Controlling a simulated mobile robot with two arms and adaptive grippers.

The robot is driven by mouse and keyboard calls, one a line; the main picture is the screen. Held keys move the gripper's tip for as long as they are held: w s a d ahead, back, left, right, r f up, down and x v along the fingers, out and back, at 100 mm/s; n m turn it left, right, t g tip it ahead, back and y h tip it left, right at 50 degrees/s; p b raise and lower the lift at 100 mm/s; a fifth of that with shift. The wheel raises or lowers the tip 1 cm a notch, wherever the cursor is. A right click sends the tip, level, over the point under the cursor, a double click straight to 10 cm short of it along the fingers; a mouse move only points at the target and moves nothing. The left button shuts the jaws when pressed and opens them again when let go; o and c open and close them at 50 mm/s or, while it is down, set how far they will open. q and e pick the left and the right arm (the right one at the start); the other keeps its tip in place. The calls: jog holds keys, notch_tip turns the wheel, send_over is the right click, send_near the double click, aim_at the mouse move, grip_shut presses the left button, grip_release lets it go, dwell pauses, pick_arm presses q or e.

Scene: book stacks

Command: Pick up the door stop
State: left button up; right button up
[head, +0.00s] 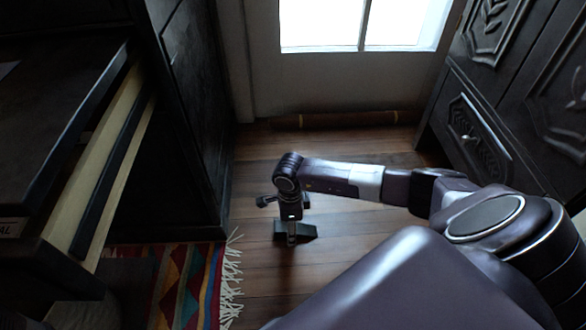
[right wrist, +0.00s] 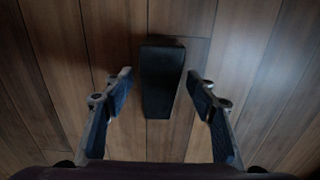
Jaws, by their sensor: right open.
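The door stop (right wrist: 162,80) is a small black wedge lying on the wooden floor. In the right wrist view it is between and slightly beyond the two open fingers of my right gripper (right wrist: 159,92), with a gap on each side. In the head view the door stop (head: 306,232) shows at the lower end of my right arm, partly hidden by my right gripper (head: 291,236), which points down at it. My left gripper is not in view.
A window door (head: 262,60) stands at the back with a brown draught strip (head: 345,119) along its foot. Dark carved cabinets (head: 470,140) stand on the right. A dark desk with an open drawer (head: 100,190) and a fringed striped rug (head: 190,285) are on the left. Floor around the wedge is bare.

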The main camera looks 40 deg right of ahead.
grip_shut()
dwell(0.4)
jog(key=shift+w+r, duration=0.1)
jog(key=shift+r, duration=0.05)
